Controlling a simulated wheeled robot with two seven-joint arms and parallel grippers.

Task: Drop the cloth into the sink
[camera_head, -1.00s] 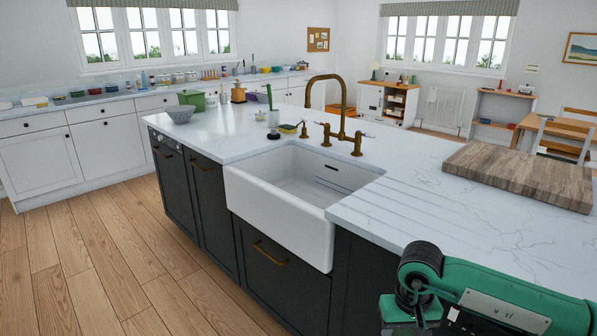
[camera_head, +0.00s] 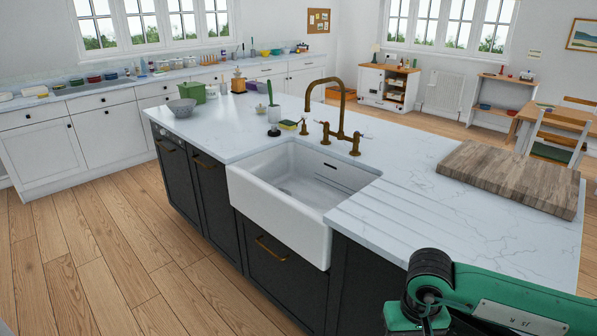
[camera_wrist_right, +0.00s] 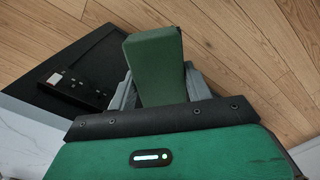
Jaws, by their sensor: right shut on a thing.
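The white sink (camera_head: 281,217) is set in the front edge of the marble-topped island, with a brass tap (camera_head: 340,120) behind it. Its visible floor holds no cloth. My right gripper (camera_wrist_right: 160,88) is shut on a folded green cloth (camera_wrist_right: 153,58), which looks flat and block-like and sticks out past the fingers over the wooden floor. In the head view only my green right arm shows at the lower right, in front of the island; its gripper is out of frame there. My left gripper is in neither view.
A wooden board (camera_head: 512,180) lies on the worktop (camera_head: 405,190) right of the sink. A grey bowl (camera_head: 182,107), a green container (camera_head: 193,92) and a brush holder (camera_head: 274,115) stand at the island's far left. The floor (camera_head: 110,250) on the left is clear.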

